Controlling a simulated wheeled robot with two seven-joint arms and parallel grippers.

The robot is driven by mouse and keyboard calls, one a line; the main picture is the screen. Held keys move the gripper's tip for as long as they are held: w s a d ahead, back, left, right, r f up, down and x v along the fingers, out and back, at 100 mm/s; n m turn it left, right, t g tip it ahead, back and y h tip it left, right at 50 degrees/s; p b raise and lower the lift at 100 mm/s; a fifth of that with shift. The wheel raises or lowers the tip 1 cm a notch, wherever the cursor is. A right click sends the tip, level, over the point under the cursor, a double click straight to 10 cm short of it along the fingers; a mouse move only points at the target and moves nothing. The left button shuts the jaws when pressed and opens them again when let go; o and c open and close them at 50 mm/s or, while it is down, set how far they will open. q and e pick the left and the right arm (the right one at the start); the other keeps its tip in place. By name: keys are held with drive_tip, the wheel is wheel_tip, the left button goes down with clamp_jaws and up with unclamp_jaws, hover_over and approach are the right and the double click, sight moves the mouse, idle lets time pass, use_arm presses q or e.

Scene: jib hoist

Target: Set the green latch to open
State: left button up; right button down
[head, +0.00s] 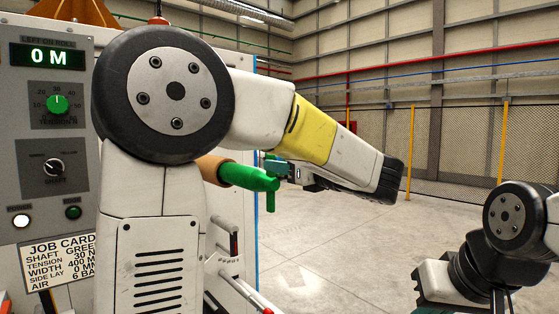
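A green shaft end (246,177) sticks out to the right from a tan roll core, beyond my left arm. A short green lever (270,202), which looks like the green latch, hangs down from its tip. My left gripper (278,170) is at the tip of the green shaft end, just above the lever. It is small and partly overlapped by my arm, so I cannot tell whether its fingers touch or hold anything. My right arm shows at the lower right, but its gripper is not in view.
A grey control panel (22,150) stands at the left, with a "0 M" display (48,56), a green tension knob (57,104) and a job card (60,264). A tan core (211,168) carries the green shaft end. Open concrete floor (345,240) lies to the right, before a mesh fence.

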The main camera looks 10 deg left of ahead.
sight(264, 171)
use_arm(q)
drive_tip(key=x, duration=0.7)
drive_tip(key=shift+w+a+r, duration=0.1)
drive_tip(key=shift+w+r, duration=0.1)
drive_tip(key=shift+w, duration=0.1)
clamp_jaws()
idle(1.2)
